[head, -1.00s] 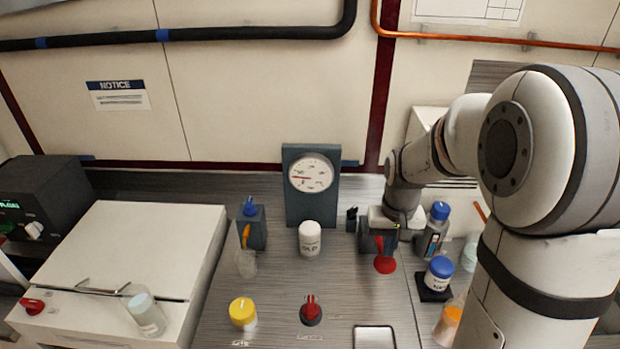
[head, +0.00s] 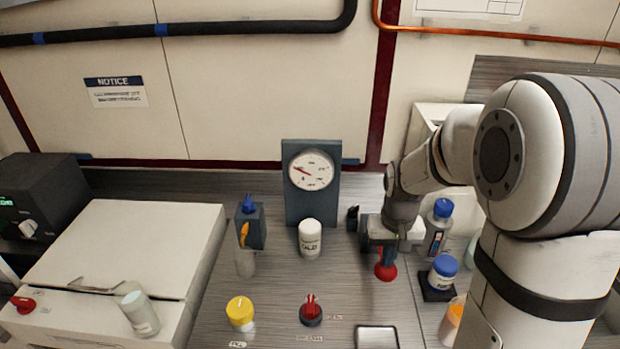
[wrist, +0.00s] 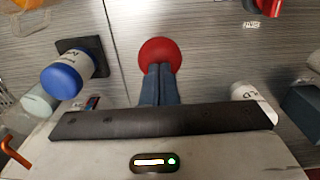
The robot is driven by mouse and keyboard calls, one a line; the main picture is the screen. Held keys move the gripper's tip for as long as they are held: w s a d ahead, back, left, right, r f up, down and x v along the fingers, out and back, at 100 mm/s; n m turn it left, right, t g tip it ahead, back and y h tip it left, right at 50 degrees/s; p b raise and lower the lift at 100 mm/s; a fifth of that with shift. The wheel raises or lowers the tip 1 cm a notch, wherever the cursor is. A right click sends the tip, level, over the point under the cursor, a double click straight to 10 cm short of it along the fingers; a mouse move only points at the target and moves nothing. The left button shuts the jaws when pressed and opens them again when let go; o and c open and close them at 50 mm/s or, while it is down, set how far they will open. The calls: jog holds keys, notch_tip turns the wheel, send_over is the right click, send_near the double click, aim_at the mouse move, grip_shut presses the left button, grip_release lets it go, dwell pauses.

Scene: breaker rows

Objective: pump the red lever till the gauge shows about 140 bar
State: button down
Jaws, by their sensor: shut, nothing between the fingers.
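The red lever (head: 386,273) shows as a round red end at the right middle of the head view and as a red disc (wrist: 160,50) in the wrist view. My gripper (head: 387,261) is shut and empty. Its blue-grey fingers (wrist: 160,68) point at the red end and overlap its near edge; whether they touch it I cannot tell. The rest of the lever is hidden behind my gripper. The gauge (head: 311,170) is a white dial on a dark upright panel. Its red needle points left and a little up; the numbers are too small to read.
A white jar (head: 310,238) stands left of the lever, a blue-capped jar (head: 443,272) on a black pad to its right. A blue-capped bottle (head: 438,225) stands behind that jar. A red knob (head: 311,310) and a yellow-capped jar (head: 241,313) are nearer the front.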

jog(key=shift+f+b, duration=1.4)
jog(key=shift+f, duration=0.7)
jog(key=shift+r+p, duration=3.1)
jog(key=shift+r, duration=1.15)
jog(key=shift+f+b, duration=3.15)
jog(key=shift+f, duration=0.95)
jog(key=shift+r+p, duration=3.05)
jog(key=shift+r, duration=1.15)
jog(key=shift+f, duration=0.15)
